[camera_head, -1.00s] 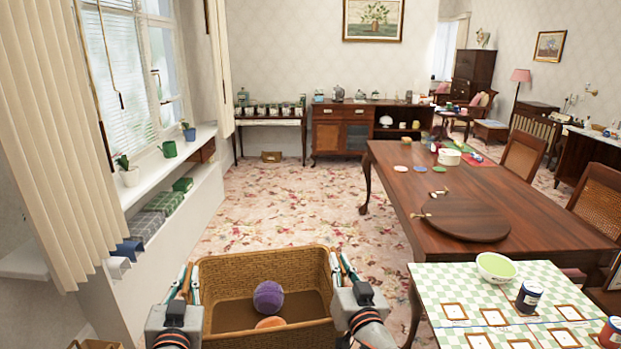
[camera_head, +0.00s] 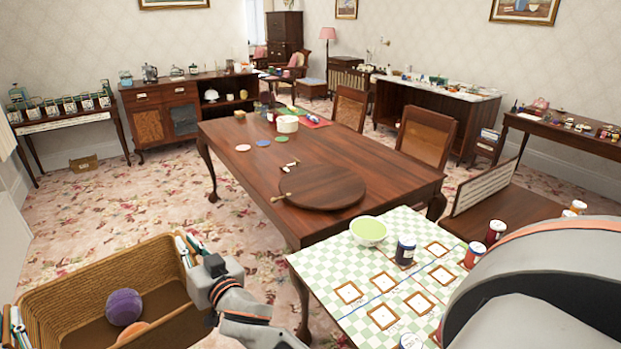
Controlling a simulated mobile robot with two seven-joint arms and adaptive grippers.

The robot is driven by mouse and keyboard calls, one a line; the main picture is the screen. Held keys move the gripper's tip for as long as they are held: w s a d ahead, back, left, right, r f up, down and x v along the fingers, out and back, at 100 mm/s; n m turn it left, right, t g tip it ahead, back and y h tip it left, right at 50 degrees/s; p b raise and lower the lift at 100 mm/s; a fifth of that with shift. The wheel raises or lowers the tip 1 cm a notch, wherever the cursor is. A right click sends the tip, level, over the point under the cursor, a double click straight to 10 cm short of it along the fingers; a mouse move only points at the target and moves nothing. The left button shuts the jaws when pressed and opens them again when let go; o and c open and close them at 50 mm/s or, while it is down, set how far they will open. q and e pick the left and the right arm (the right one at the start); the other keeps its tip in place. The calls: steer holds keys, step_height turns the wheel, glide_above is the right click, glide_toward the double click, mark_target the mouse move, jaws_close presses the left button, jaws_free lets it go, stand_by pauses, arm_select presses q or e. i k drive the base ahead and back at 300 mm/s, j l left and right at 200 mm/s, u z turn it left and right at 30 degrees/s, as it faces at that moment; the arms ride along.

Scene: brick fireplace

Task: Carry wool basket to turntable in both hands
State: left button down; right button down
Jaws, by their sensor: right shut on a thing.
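My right gripper (camera_head: 188,246) is shut on the basket's right rim. My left gripper (camera_head: 16,330) shows only as finger parts at the left picture edge, by the basket's left side; its grip cannot be made out. The round wooden turntable (camera_head: 322,188) lies on the near part of the dark dining table (camera_head: 250,140), ahead and to the right of the basket.
A small table with a green checked cloth (camera_head: 325,262) stands in front, bearing a green bowl (camera_head: 369,231), jars and small frames. Chairs (camera_head: 425,137) line the dining table's far side. Flowered carpet (camera_head: 110,205) is clear left of the table.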

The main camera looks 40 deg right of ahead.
mark_target(323, 184)
steer(key=i+z, duration=0.1)
steer(key=i, duration=0.7)
steer(key=i+j+z, duration=0.1)
steer(key=i, duration=0.65)
steer(key=i+j+z, duration=0.1)
steer(key=i+z, duration=0.25)
steer(key=i, duration=0.35)
steer(key=i+z, duration=0.3)
steer(key=i+j+z, duration=0.15)
steer(key=z, duration=0.15)
steer(key=i+z, duration=0.15)
steer(key=z, duration=0.25)
steer(key=i+z, duration=0.15)
steer(key=z, duration=0.3)
steer(key=i+z, duration=0.1)
steer(key=z, duration=0.3)
steer(key=i+z, duration=0.15)
steer(key=z, duration=0.25)
